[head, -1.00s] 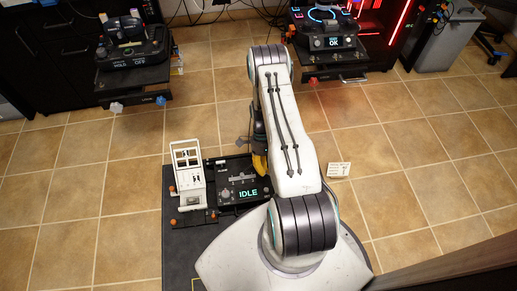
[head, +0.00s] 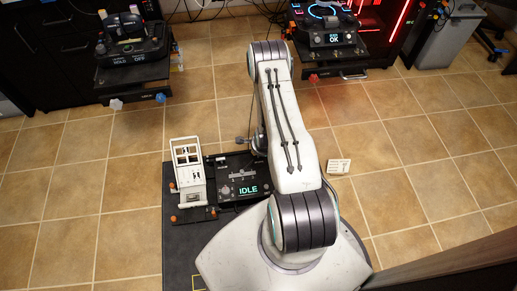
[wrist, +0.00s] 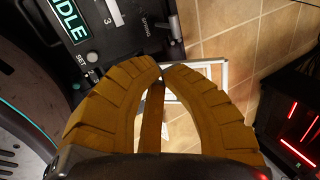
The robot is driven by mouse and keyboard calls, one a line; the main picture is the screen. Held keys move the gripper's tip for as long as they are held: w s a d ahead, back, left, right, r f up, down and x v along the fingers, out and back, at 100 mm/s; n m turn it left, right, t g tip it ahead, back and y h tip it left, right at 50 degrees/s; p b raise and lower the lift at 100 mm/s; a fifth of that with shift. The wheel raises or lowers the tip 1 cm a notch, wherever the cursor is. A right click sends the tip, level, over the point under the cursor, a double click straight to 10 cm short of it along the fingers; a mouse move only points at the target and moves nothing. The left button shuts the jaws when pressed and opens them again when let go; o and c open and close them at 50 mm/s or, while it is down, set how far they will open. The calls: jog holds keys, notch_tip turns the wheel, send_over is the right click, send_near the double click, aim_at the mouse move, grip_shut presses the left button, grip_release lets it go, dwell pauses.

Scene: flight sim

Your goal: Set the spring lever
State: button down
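The wrist view shows the panel edge with a SPRING label (wrist: 147,22) and a SET label near a pale knob (wrist: 92,57). My gripper (wrist: 161,70) has two yellow-orange fingers whose tips meet just beyond the panel edge. A brownish strip shows between the fingers. I cannot tell whether the tips touch the spring lever, which I cannot make out clearly. My arm hides the gripper in the head view.
A white frame unit (head: 189,172) stands left of the panel. A small white card (head: 339,167) lies on the tiles at right. Two device stands, one reading HOLD (head: 121,60) and one reading OK (head: 331,40), are at the back. Tiled floor between is clear.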

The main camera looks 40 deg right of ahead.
jog(key=shift+w+d+r+b+x, duration=0.15)
jog(key=shift+w+b+x, duration=0.1)
jog(key=shift+b+x, duration=2.15)
jog(key=shift+w+d+r+b+x, duration=0.15)
jog(key=shift+w+b+x, duration=0.1)
jog(key=shift+b+x, duration=2.2)
jog(key=shift+w+d+r+b+x, duration=0.1)
jog(key=shift+w+b+x, duration=0.1)
jog(key=shift+b+x, duration=2.2)
jog(key=shift+r+b, duration=0.2)
jog(key=shift+b, duration=0.1)
jog(key=w, duration=0.1)
jog(key=w+d, duration=0.1)
jog(key=w, duration=0.1)
jog(key=shift+w+d+f, duration=0.2)
jog(key=shift+d, duration=0.1)
jog(key=shift+s, duration=0.15)
